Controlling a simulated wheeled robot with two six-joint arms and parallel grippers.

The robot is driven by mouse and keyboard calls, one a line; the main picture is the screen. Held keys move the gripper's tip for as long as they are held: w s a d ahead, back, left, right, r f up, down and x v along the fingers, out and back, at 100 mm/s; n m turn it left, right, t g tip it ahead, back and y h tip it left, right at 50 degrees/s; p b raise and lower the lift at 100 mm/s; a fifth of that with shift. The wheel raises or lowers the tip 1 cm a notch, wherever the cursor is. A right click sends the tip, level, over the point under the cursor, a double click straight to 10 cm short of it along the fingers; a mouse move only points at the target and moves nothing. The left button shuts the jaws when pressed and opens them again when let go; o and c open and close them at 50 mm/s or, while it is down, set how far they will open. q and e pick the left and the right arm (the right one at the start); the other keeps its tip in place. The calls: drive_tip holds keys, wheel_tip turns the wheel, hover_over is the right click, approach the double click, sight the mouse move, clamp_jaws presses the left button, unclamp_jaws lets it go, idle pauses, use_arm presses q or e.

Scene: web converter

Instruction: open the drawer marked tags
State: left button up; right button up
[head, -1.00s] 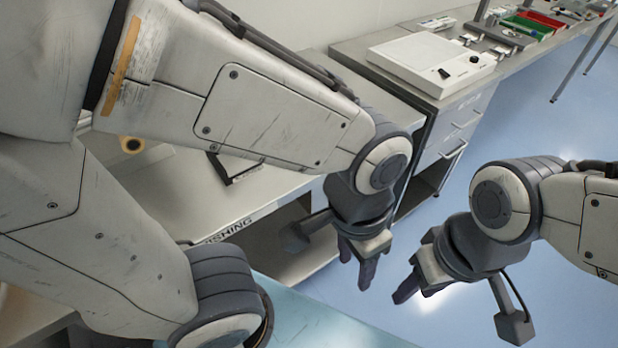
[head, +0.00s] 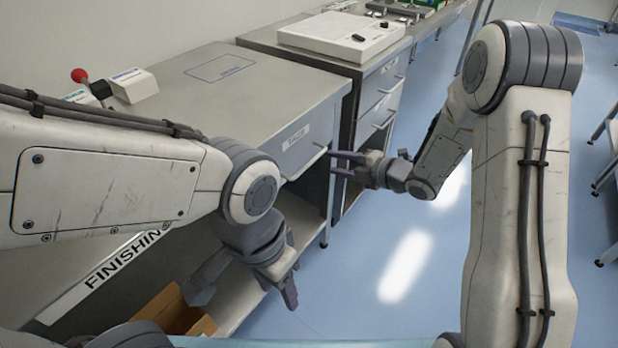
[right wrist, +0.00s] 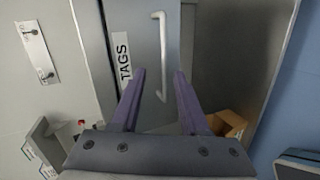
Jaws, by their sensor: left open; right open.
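The grey drawer marked TAGS (right wrist: 99,35) shows in the right wrist view with its white label and a pale bar handle (right wrist: 160,50). In the head view the drawer (head: 303,141) is under the right end of the grey workbench and looks shut; its label is too small to read there. My right gripper (head: 335,162) is open in front of the drawer, close to the handle. In the right wrist view its two fingers (right wrist: 160,76) point at the handle's lower part, one to each side; I cannot tell whether they touch. My left gripper (head: 279,290) is open and empty, lower left.
A second cabinet (head: 380,100) with drawers stands behind the workbench (head: 250,95), with a white device (head: 335,38) on top. A cardboard box (head: 175,310) is on the lower shelf beneath.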

sight(309, 162)
drive_tip(key=w+a+f+y, duration=0.1)
drive_tip(key=a, duration=0.1)
drive_tip(key=w+a+f+n, duration=0.1)
drive_tip(key=w+a+f, duration=0.1)
drive_tip(key=w+a+f+n+y+b, duration=0.1)
drive_tip(key=a, duration=0.2)
drive_tip(key=shift+w+a+f+y, duration=0.1)
drive_tip(key=shift+w+f+y, duration=0.1)
drive_tip(key=shift+w+y, duration=0.15)
clamp_jaws()
idle(1.5)
